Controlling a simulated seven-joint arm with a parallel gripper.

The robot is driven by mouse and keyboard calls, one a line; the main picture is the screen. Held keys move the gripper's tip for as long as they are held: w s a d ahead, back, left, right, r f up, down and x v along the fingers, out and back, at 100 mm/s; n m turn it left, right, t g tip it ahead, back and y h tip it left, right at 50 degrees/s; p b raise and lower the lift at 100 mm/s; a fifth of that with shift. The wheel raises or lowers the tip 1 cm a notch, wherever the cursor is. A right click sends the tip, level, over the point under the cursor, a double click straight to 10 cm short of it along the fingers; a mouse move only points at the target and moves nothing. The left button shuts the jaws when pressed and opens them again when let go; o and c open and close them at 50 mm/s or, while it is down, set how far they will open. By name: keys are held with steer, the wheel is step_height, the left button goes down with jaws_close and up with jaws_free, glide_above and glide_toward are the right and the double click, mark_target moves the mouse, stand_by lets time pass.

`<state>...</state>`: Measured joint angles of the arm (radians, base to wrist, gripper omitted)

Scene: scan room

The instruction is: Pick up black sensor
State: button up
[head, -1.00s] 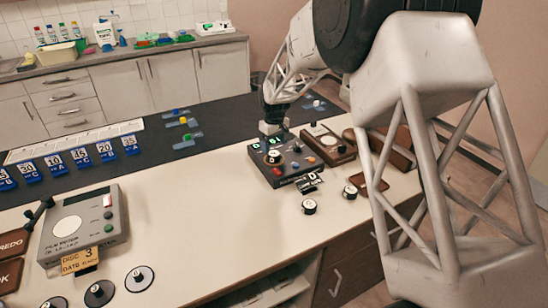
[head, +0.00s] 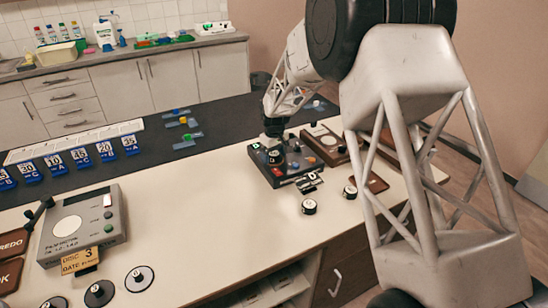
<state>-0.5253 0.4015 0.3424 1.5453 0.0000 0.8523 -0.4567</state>
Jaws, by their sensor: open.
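My gripper (head: 272,140) points down over the left rear part of a dark control box (head: 284,176) with coloured buttons, at the right end of the white counter. Its fingers are small and dark here, and nothing shows held in them. A small dark round piece with a pale top (head: 275,157) is on the box, just below the gripper. I cannot tell for sure which dark piece is the black sensor, or whether the fingers touch anything.
Two black-and-white round pieces (head: 309,206) (head: 350,191) stand in front of the box, near a black-and-white tag (head: 309,183). A brown-edged device (head: 325,146) is close on the right. A grey device (head: 82,226) stands left; the middle counter is clear.

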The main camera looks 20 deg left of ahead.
mark_target(275, 155)
stand_by(0.3)
steer(key=c, duration=1.1)
steer(key=shift+r, duration=0.2)
steer(key=shift+r, duration=0.5)
steer(key=shift+s+d+r, duration=0.1)
steer(key=shift+s+r, duration=0.05)
steer(key=shift+r, duration=0.45)
steer(key=shift+s+d+r, duration=0.1)
steer(key=shift+s+r, duration=0.05)
steer(key=shift+r, duration=0.4)
steer(key=s+d, duration=0.2)
steer(key=s, duration=0.2)
steer(key=s+d+r, duration=0.1)
steer(key=s+d, duration=0.2)
steer(key=s, duration=0.2)
steer(key=s+d, duration=0.2)
steer(key=s, duration=0.2)
steer(key=shift+s+d+r, duration=0.2)
steer(key=shift+d, duration=0.05)
